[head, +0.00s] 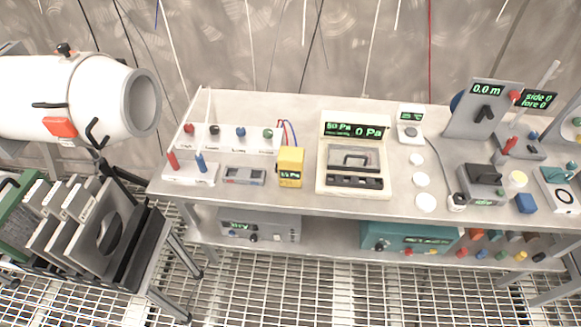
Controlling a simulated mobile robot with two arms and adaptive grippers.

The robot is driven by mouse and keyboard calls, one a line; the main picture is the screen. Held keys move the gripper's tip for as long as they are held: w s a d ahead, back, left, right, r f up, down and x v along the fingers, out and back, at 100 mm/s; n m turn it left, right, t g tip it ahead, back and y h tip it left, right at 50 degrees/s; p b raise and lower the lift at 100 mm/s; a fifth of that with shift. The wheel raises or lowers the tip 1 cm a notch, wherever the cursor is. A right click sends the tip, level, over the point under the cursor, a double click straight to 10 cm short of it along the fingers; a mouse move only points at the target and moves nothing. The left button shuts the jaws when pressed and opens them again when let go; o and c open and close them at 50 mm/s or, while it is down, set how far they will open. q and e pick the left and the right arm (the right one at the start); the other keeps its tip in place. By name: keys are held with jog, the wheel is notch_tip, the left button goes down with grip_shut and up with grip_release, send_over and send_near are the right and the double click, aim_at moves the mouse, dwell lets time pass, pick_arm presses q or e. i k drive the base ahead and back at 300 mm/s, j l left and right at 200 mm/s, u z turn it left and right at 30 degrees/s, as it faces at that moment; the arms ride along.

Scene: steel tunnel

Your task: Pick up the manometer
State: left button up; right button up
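A small yellow box (290,167) with a green display reading in Pa stands on the bench; red and blue tubes run at its top. It looks like the manometer, though no name can be read. To its right is a larger cream instrument (354,155) whose display shows 50 Pa and 0 Pa, so which one is the manometer is not certain. The yellow box stands apart from the cream instrument, with a narrow gap of bench between. Neither my left nor my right gripper is in view, and nothing is touching either instrument.
A grey bench (240,110) holds a white socket panel (225,137), a small grey module (245,175), white discs (421,180) and several instruments at right. A white cylinder (75,98) and plate rack (100,230) stand left. The lower shelf carries a teal box (405,239). Grating floor lies in front.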

aim_at(290, 159)
jog(key=j+z, duration=0.35)
jog(key=j, duration=0.35)
jog(key=j+z, duration=0.35)
jog(key=j, duration=0.35)
